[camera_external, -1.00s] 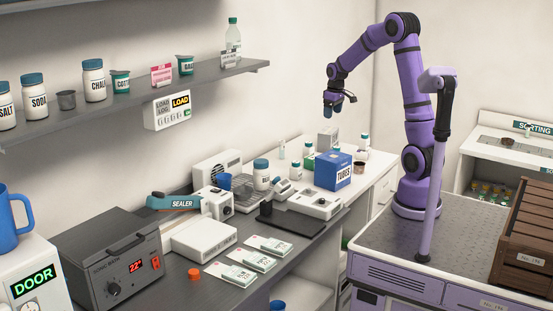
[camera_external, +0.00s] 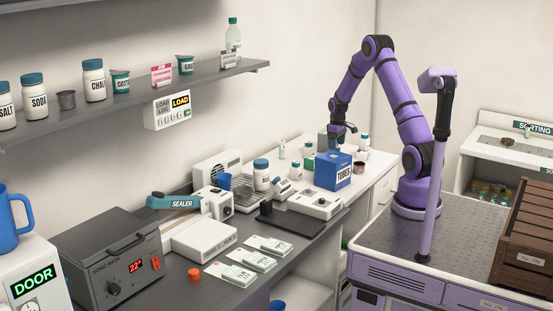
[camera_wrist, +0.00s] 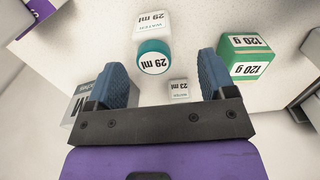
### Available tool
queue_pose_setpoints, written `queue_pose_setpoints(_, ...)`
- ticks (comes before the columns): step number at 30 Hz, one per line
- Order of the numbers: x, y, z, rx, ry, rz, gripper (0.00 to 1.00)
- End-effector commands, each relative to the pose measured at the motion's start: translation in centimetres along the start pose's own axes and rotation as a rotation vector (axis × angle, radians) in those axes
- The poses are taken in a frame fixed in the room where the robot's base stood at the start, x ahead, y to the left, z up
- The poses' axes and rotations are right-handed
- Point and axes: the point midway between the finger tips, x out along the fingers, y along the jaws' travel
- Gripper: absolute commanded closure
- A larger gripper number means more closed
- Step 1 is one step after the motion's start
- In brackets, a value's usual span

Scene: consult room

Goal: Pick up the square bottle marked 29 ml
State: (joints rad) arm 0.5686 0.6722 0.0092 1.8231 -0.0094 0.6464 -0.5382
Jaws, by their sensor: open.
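The square bottle marked 29 ml (camera_wrist: 153,22) shows in the wrist view. It is white with a round teal cap (camera_wrist: 154,60) and a 29 ml label on the cap and body. My gripper (camera_wrist: 163,76) is open, with a blue finger on either side of the cap's line and nothing between the fingertips. The bottle stands beyond the fingers, apart from them. In the external view my gripper (camera_external: 343,128) points down over the far end of the counter.
A green and white 120 g box (camera_wrist: 246,58) stands right of the fingers, a small 23 ml container (camera_wrist: 179,89) between them and a grey block (camera_wrist: 86,103) at left. The blue TUBES box (camera_external: 331,171) stands in front of my gripper in the external view.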

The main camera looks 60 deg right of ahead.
Motion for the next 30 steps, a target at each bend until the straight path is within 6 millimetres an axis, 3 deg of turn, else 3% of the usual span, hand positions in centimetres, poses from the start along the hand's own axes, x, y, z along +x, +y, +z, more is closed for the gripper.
queue_pose_setpoints(8, 2.1, 0.2, 0.0, 0.0, -0.001, 0.0, 0.23)
queue_pose_setpoints(18, 6.3, 0.7, -0.2, 0.0, -0.001, 0.0, 0.23)
queue_pose_setpoints(25, 6.5, 0.8, -0.2, 0.0, 0.0, 0.0, 0.23)
queue_pose_setpoints(26, 6.5, 0.8, -0.2, 0.0, 0.0, 0.0, 0.26)
queue_pose_setpoints(30, 6.5, 0.8, -0.2, 0.0, 0.0, 0.0, 0.58)
